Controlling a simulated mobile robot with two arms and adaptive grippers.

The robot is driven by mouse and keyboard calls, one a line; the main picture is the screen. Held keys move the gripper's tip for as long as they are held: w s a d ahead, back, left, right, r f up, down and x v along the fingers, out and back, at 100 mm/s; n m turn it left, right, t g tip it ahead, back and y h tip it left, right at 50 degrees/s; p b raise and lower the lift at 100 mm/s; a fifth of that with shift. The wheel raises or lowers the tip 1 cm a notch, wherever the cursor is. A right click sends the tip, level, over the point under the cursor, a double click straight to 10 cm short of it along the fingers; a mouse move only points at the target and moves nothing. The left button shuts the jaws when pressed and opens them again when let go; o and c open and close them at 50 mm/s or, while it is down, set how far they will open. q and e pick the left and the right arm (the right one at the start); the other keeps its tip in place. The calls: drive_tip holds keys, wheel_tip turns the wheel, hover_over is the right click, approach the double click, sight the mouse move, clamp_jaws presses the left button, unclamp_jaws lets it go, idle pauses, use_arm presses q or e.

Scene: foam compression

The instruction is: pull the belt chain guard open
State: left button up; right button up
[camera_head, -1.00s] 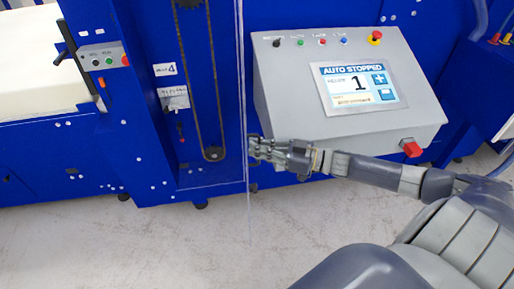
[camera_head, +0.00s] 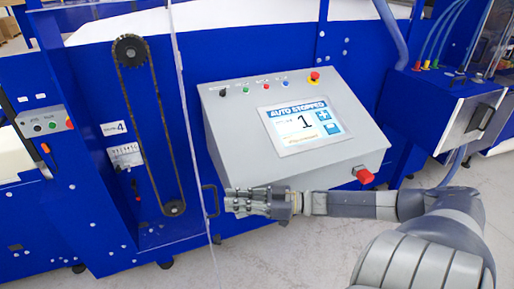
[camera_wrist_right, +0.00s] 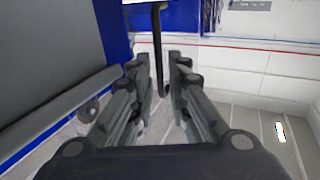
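The belt chain guard (camera_head: 183,95) is a thin clear panel, seen nearly edge-on beside the chain (camera_head: 157,130) on the blue machine. Its dark handle (camera_head: 210,201) is a small bracket low on the panel. My right gripper (camera_head: 228,203) points left at the handle, just to its right in the head view. In the right wrist view the dark handle bar (camera_wrist_right: 158,50) stands upright and lines up with the gap between the fingers of my right gripper (camera_wrist_right: 160,65). The fingers are apart. I cannot tell whether they touch the bar. My left gripper is out of view.
A grey control box (camera_head: 240,140) with a screen reading "AUTO STOPPED" stands just above my right forearm. Its red button (camera_head: 364,176) sticks out near the arm. A blue cabinet with hoses (camera_head: 440,110) is at the right. The floor (camera_head: 290,260) below is clear.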

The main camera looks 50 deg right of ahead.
drive_tip(key=v, duration=0.6)
drive_tip(key=shift+d, duration=0.2)
drive_tip(key=shift+s, duration=0.15)
